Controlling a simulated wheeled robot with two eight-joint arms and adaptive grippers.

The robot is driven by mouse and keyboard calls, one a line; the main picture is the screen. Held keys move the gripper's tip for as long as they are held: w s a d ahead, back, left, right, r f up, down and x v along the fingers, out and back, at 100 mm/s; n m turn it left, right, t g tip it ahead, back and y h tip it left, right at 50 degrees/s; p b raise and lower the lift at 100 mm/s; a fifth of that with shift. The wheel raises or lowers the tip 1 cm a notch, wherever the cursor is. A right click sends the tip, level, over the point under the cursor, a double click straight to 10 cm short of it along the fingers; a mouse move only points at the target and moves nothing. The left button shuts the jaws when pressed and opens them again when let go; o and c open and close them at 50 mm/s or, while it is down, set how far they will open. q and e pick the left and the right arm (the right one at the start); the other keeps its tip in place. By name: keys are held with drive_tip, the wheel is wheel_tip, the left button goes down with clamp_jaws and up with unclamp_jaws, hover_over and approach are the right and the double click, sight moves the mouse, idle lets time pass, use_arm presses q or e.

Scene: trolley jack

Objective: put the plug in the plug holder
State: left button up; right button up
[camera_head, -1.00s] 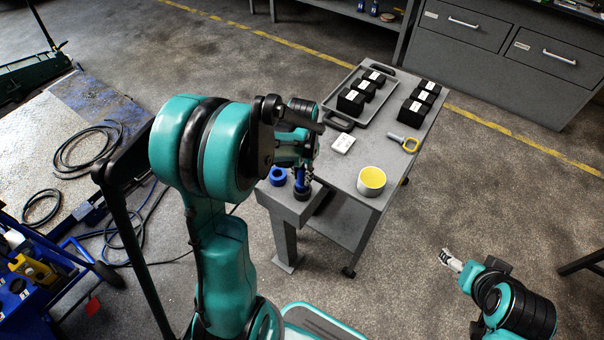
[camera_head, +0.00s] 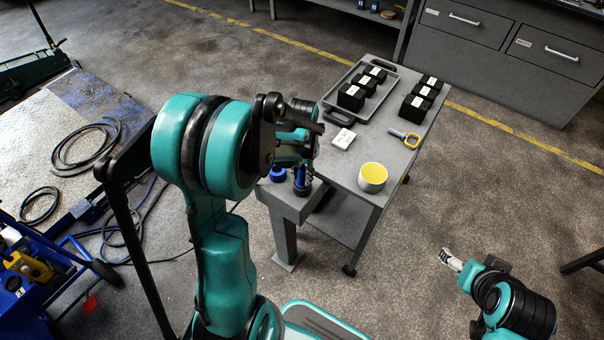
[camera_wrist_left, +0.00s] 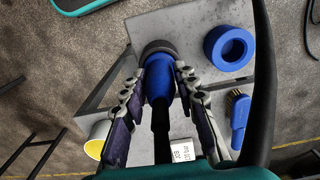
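The plug (camera_wrist_left: 158,80) is blue with a black cable and shows between the fingers in the left wrist view. Its far end meets a dark round piece (camera_wrist_left: 157,47) on the grey stand; I cannot tell whether this is the holder or how deep the plug sits. My left gripper (camera_wrist_left: 160,72) has its fingertips against both sides of the plug. In the head view the left gripper (camera_head: 303,172) is over the stand, partly hidden by my arm. A blue ring (camera_wrist_left: 229,47) lies beside the plug. My right gripper (camera_head: 450,259) is away over the floor, too small to read.
The stand (camera_head: 296,205) adjoins a grey table (camera_head: 385,145). On the table are a yellow-lined white cup (camera_head: 373,178), a white box (camera_head: 343,138), a yellow-handled tool (camera_head: 408,138) and a tray (camera_head: 378,103) with black boxes. A blue brush-like item (camera_wrist_left: 238,112) lies near the blue ring.

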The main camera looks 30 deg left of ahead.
use_arm(q)
drive_tip(key=shift+o, duration=1.3)
wheel_tip(320, 180, up, 12)
drive_tip(key=shift+r, duration=0.1)
drive_tip(key=s+d+r+n+t, duration=0.1)
drive_tip(key=s+d+t, duration=0.6)
drive_tip(key=s+d, duration=0.3)
drive_tip(key=shift+s+d, duration=0.3)
drive_tip(key=shift+s, duration=0.15)
